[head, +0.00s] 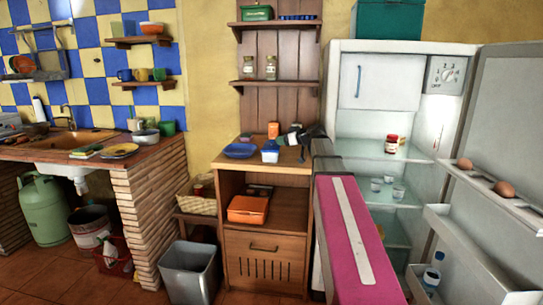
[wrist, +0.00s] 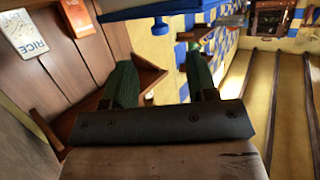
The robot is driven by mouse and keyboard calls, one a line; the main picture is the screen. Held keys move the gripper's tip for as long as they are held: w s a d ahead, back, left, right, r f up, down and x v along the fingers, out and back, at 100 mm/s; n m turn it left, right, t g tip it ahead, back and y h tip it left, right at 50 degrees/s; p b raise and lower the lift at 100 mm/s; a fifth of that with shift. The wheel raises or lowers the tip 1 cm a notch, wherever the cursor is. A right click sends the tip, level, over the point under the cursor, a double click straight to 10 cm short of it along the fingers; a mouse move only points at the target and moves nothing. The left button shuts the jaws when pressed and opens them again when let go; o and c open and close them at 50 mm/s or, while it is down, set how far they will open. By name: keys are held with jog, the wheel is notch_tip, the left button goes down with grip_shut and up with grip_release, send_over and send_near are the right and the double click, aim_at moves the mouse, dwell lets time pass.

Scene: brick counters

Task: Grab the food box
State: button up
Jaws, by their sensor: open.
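Which box is the food box is not certain. A small box with a blue top and pale sides (head: 270,151) stands on the wooden cabinet top, just left of my gripper (head: 292,138). An orange box (head: 248,209) sits on the cabinet's open shelf, and a green box (head: 257,13) on the top wall shelf. In the wrist view my gripper (wrist: 163,80) shows two green fingers spread apart with nothing between them. A blue and pale object (wrist: 150,10), probably the small box, lies beyond the fingertips, cut off by the top edge.
A blue dish (head: 240,151) and an orange container (head: 273,130) share the cabinet top (head: 228,166). The fridge (head: 380,130) stands open at right. A grey bin (head: 189,272) is on the floor. A rice packet (wrist: 24,34) shows in the wrist view.

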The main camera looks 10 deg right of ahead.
aim_at(274, 146)
jog(key=x, duration=0.6)
jog(key=shift+w+a+f, duration=0.15)
jog(key=shift+w+a, duration=0.1)
grip_shut()
